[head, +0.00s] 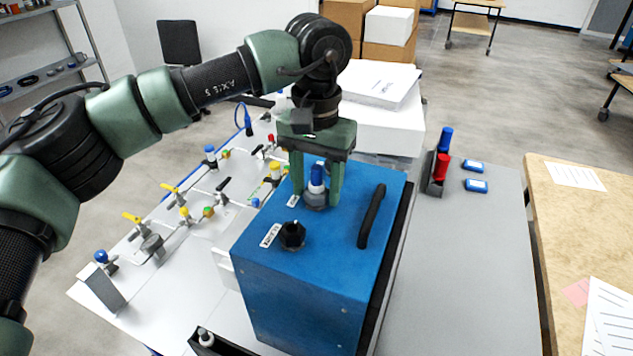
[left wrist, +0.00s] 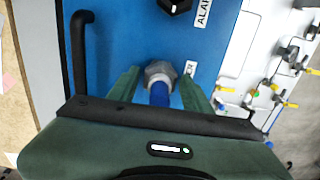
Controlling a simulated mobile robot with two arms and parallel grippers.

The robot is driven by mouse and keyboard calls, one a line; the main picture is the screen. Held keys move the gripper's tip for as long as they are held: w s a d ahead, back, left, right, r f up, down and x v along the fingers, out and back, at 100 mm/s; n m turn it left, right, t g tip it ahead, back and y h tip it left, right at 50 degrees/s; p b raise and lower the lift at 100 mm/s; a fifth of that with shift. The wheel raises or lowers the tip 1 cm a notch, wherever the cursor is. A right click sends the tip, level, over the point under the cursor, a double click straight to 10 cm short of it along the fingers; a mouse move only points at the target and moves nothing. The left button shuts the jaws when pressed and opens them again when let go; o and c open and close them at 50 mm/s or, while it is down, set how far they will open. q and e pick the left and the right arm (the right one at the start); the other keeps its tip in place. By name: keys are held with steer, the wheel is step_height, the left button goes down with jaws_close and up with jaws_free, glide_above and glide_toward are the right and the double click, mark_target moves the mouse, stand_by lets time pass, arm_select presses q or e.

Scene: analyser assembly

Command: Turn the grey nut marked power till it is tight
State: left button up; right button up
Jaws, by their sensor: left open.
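The grey nut (head: 314,203) sits on top of the blue analyser box (head: 290,290), with a blue and white connector (head: 317,180) standing upright in it. In the left wrist view the grey nut (left wrist: 160,72) shows beside a label (left wrist: 189,69) ending in "ER"; the rest of it is hidden by a finger. My left gripper (head: 317,196) points down over the connector, one finger on each side of the nut. Its jaws are open, and gaps show between fingers and nut in the left wrist view. My right gripper is not in view.
A black nut (head: 292,236) marked alarm and a black handle (head: 372,216) stand on the box top. Valves and tubing (head: 190,205) lie to the left. A holder with blue and red connectors (head: 437,173) stands to the right, with free grey table in front of it.

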arm_select(q)
jaws_close()
steer(key=m+p, duration=0.1)
steer(key=m, duration=0.1)
steer(key=shift+r+m, duration=0.1)
steer(key=shift+m, duration=0.3)
steer(key=m, duration=0.3)
jaws_free()
